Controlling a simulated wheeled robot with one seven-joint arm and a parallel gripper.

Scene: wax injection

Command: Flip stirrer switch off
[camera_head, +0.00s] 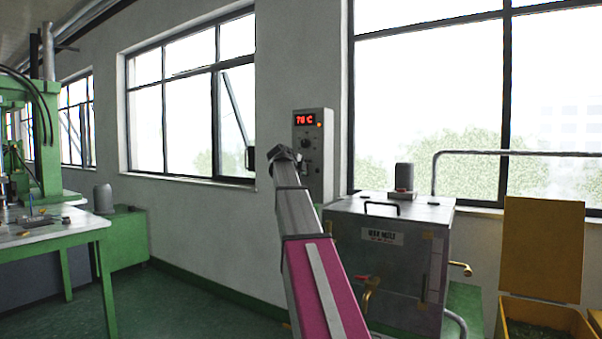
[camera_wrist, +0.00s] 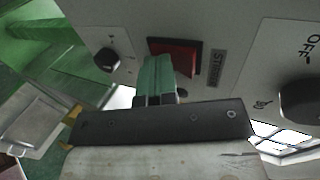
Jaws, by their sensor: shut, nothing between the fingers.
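The grey control box (camera_head: 315,115) hangs on the wall between the windows, with a red display reading about 78 °C. In the wrist view its panel carries a red rocker switch (camera_wrist: 174,58) in a black frame, beside a label reading STIRRER (camera_wrist: 215,68). My gripper (camera_wrist: 157,60) is shut and empty, its green-grey fingertips just in front of the lower left part of the switch. They overlap it in the picture; I cannot tell whether they touch. In the head view my arm reaches to the box and hides its lower left side. The rocker's position is unclear.
A black knob (camera_wrist: 108,61) is left of the switch; a larger dark knob (camera_wrist: 302,100) marked OFF is at right. Below the box stands a grey metal tank (camera_head: 390,255) with brass taps. A yellow bin (camera_head: 545,250) is at right, a green bench (camera_head: 60,235) at left.

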